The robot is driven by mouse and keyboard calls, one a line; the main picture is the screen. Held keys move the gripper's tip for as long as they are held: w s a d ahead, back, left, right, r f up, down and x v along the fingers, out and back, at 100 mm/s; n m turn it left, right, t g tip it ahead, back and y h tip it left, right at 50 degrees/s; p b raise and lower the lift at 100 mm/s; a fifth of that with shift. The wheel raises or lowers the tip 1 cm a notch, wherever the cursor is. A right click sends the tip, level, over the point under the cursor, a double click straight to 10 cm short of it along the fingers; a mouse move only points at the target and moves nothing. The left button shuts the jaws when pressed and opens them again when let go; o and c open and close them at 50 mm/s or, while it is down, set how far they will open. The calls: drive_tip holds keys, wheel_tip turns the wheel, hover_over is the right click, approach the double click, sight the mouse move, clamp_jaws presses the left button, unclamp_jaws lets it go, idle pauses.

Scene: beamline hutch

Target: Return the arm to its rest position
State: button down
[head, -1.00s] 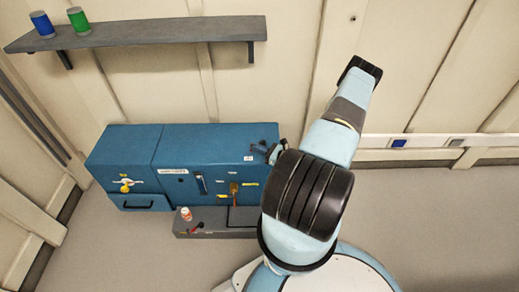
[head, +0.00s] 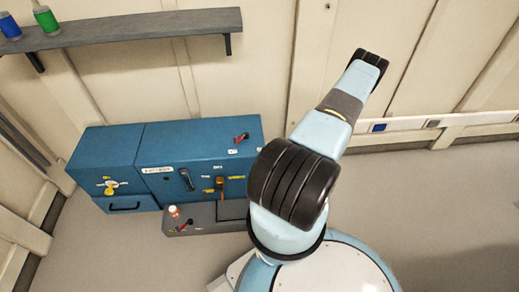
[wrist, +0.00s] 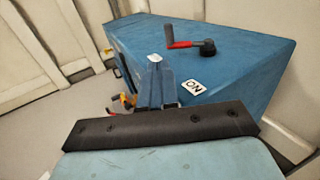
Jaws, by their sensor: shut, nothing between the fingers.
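My arm (head: 322,134), light blue with black joint covers, stands raised and bent at the right of the blue cabinet in the head view. My gripper (wrist: 156,62) shows in the wrist view, its narrow fingers shut with nothing between them. It appears in front of the blue cabinet (wrist: 235,65) there; whether it touches it I cannot tell. In the head view the gripper is hidden behind my arm.
A wall shelf (head: 150,27) holds two cans. Floor at right is clear.

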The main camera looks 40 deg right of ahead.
drive_tip(key=shift+s+d, duration=0.1)
drive_tip(key=shift+s, duration=0.2)
drive_tip(key=shift+r, duration=0.1)
drive_tip(key=w+a+r+n+g, duration=0.2)
drive_tip(key=a+r+n+g, duration=0.3)
drive_tip(key=r, duration=0.7)
drive_tip(key=w+a+r+n+g, duration=0.1)
drive_tip(key=a+r+n+g, duration=0.35)
drive_tip(key=r, duration=0.75)
drive_tip(key=w+a+r+n+g, duration=0.2)
drive_tip(key=r+n+g, duration=0.3)
drive_tip(key=r+n, duration=0.55)
drive_tip(key=s+a+r+n+h, duration=0.25)
drive_tip(key=s+a+r, duration=0.2)
drive_tip(key=r, duration=0.45)
drive_tip(key=s+a+r+n+h, duration=0.25)
drive_tip(key=a+r, duration=0.25)
drive_tip(key=r, duration=0.3)
drive_tip(key=s+a+r+n+t+h, duration=0.3)
drive_tip(key=s+r+n+t+h, duration=0.1)
drive_tip(key=s+r, duration=0.6)
drive_tip(key=shift+s+a+r+n+t+h, duration=0.3)
drive_tip(key=shift+s+t, duration=0.15)
drive_tip(key=shift+s, duration=0.9)
drive_tip(key=c, duration=1.8)
unclamp_jaws()
